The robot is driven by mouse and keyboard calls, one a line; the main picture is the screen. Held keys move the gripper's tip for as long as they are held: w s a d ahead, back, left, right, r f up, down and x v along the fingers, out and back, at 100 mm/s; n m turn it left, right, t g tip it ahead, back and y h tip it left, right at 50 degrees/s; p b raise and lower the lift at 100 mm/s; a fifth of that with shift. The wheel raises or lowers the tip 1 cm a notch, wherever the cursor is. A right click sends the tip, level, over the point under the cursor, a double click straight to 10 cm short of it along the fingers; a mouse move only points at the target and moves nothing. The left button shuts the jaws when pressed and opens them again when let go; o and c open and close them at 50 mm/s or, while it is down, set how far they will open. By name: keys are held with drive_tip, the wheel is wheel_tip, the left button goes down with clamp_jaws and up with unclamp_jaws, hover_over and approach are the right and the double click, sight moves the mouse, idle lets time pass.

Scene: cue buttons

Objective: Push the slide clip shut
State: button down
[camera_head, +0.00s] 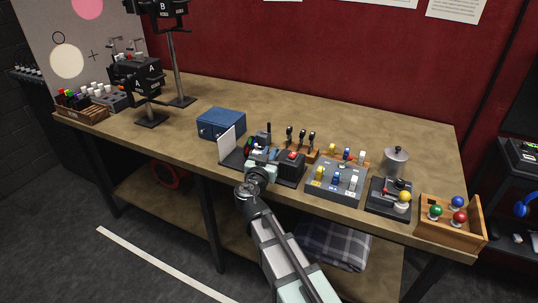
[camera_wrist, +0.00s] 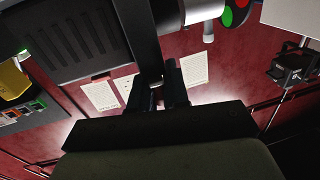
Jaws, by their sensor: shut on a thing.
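My gripper (camera_head: 262,166) is low over the black device base (camera_head: 232,164) at the table's front edge. In the wrist view the dark fingers of my gripper (camera_wrist: 165,92) are close together at the lower end of a dark bar (camera_wrist: 142,40), and are shut on it. I cannot tell for sure whether this bar is the slide clip; my wrist hides much of the device in the head view. A slatted black housing (camera_wrist: 70,40) is left of the bar. A white cylinder (camera_wrist: 185,12) and a green and red disc (camera_wrist: 234,12) are right of it.
A white panel (camera_head: 227,144) stands at the device's left; a red-button box (camera_head: 290,163) is at its right. Further right are a grey button panel (camera_head: 335,181), a black joystick box (camera_head: 388,198) and a wooden crate (camera_head: 450,233). A blue case (camera_head: 221,124) stands behind.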

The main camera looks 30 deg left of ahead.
drive_tip(key=shift+w+a, duration=0.1)
drive_tip(key=shift+w, duration=0.8)
drive_tip(key=c, duration=1.1)
unclamp_jaws()
drive_tip(key=shift+c, duration=0.2)
drive_tip(key=s+d, duration=0.2)
drive_tip(key=s, duration=1.1)
drive_tip(key=shift+s+d, duration=0.15)
drive_tip(key=shift+s, duration=0.2)
